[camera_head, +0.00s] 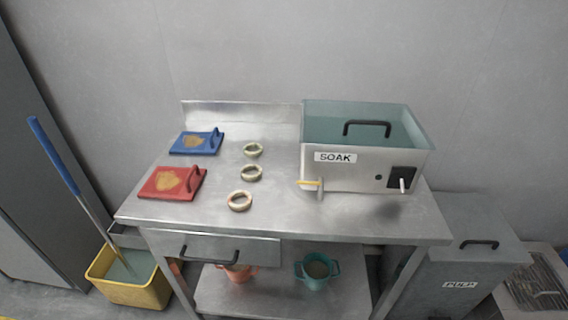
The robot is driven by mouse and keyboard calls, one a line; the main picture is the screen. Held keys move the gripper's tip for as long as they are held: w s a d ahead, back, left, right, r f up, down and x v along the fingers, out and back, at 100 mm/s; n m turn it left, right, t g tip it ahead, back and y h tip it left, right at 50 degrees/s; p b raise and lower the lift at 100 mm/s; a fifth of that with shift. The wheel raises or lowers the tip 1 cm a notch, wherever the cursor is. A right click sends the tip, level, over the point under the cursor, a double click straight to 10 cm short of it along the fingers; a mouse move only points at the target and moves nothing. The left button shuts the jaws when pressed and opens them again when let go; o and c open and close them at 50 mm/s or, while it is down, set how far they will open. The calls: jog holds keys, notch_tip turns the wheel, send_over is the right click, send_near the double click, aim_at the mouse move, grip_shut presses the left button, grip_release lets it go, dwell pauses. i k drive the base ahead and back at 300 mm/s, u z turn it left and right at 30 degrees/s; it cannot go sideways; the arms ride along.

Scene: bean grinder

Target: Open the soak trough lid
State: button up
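The soak trough (345,174) is a pale box with a "SOAK" label on its front, standing at the right end of the steel table. Its lid (335,128) is a teal, see-through panel that appears to lie flat and shut over the top. A black bar handle (367,125) shows on the lid. The front has a small yellow-and-pale lever (312,185) at the left and a dark square plate with a white lever (402,180) at the right. My gripper is not in view.
The steel table (280,214) carries a blue board (190,142), a red board (165,184) and three rings (252,173). A drawer (215,247) sits below. A grey "PULP" bin (465,270) stands right, a yellow bucket (130,290) left. The wall is close behind.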

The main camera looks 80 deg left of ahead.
aim_at(350, 122)
jog(key=u, duration=2.65)
